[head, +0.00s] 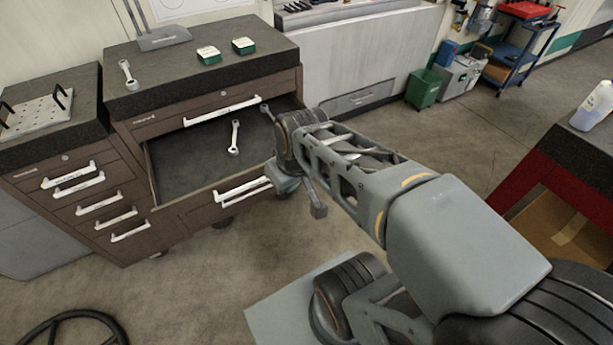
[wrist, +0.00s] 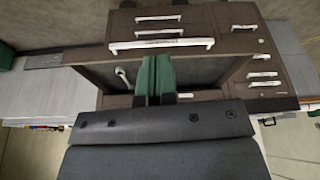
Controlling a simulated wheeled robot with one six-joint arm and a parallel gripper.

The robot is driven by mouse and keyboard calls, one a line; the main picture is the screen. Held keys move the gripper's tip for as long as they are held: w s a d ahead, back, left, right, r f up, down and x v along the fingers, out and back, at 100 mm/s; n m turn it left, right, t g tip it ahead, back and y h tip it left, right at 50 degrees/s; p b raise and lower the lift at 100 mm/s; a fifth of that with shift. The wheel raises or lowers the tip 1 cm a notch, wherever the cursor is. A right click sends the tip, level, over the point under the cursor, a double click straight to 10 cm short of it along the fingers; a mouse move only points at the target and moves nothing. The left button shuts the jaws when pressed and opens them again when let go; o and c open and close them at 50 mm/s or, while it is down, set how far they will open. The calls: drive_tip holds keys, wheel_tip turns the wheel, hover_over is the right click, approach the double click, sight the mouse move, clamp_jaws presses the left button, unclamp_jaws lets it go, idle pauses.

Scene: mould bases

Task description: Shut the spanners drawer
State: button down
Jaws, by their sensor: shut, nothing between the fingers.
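An open drawer (head: 185,178) sticks out of the brown cabinet, below a shut top drawer. A silver spanner (head: 234,138) lies on its dark floor, and part of another (head: 266,112) shows near my arm. In the wrist view the drawer's front bears a long pale handle (wrist: 162,45), and a spanner end (wrist: 122,75) shows inside. My gripper (wrist: 153,62) has its green fingers together and empty, seen over the drawer opening with the tips near its front edge. I cannot tell whether they touch it. In the head view my arm hides the fingers.
A spanner (head: 128,76) and two green-and-white boxes (head: 209,55) (head: 244,46) lie on the cabinet top (head: 180,70). A second drawer cabinet (head: 75,190) stands at left. A red bench (head: 570,165) is at right. Open floor (head: 200,275) lies in front.

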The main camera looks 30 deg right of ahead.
drive_tip(key=w+d+f+n+t+y+b, duration=0.1)
drive_tip(key=w+d+f+n+y+b, duration=0.1)
drive_tip(key=w+d+f+n+b, duration=0.4)
drive_tip(key=w+d+f+n+t+y+b, duration=0.1)
drive_tip(key=w+d+f+n+y+b, duration=0.1)
drive_tip(key=d+f+n+b, duration=0.45)
drive_tip(key=w+a+f+n, duration=0.1)
drive_tip(key=w+f+n, duration=0.1)
drive_tip(key=w+f, duration=0.4)
drive_tip(key=shift+w+b, duration=0.35)
drive_tip(key=shift+w, duration=0.8)
drive_tip(key=shift+n, duration=0.25)
